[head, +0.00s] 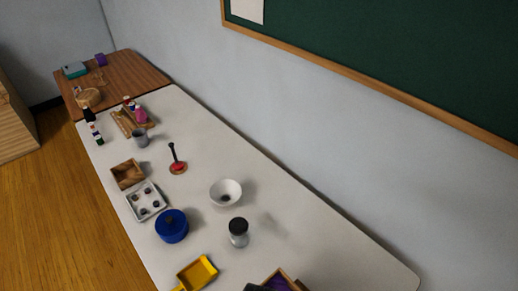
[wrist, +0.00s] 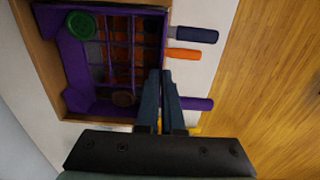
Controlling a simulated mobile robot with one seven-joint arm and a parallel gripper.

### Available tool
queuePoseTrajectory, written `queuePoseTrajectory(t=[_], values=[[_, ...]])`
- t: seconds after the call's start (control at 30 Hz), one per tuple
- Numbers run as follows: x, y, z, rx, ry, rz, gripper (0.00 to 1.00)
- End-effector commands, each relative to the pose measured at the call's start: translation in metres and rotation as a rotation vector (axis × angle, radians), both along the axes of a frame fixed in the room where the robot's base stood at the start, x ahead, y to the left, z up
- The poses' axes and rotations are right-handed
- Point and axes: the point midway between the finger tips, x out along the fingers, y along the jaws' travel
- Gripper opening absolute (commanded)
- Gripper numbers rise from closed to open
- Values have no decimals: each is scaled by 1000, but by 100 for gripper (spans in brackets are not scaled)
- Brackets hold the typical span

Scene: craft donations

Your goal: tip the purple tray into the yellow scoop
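The purple tray (wrist: 75,62) has a wooden outer rim and a grid of compartments. In the head view the tray (head: 282,282) is cut off by the bottom edge. In the wrist view a green round piece (wrist: 80,24) and a brown round piece (wrist: 123,97) show in it. My gripper (wrist: 162,74) has its fingers close together, with the tray's side wall running in between the tips; it looks shut on that wall. The yellow scoop (head: 198,272) lies on the table just left of the tray in the head view; only a sliver of it (wrist: 194,131) shows in the wrist view.
A grey jar with a dark lid (head: 238,232), a blue pot (head: 172,226) and a white bowl (head: 226,193) stand behind the scoop on the white table (head: 300,235). Orange (wrist: 182,54), navy (wrist: 195,35) and purple (wrist: 196,104) handle-like pieces show beside the tray. The table's right part is clear.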

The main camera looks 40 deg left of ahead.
Motion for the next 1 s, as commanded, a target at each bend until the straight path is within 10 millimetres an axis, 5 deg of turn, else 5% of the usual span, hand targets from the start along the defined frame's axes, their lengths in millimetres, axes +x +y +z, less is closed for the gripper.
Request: queuePoseTrajectory(t=[1.0], values=[[-52,4,1,0,0,2,0]])
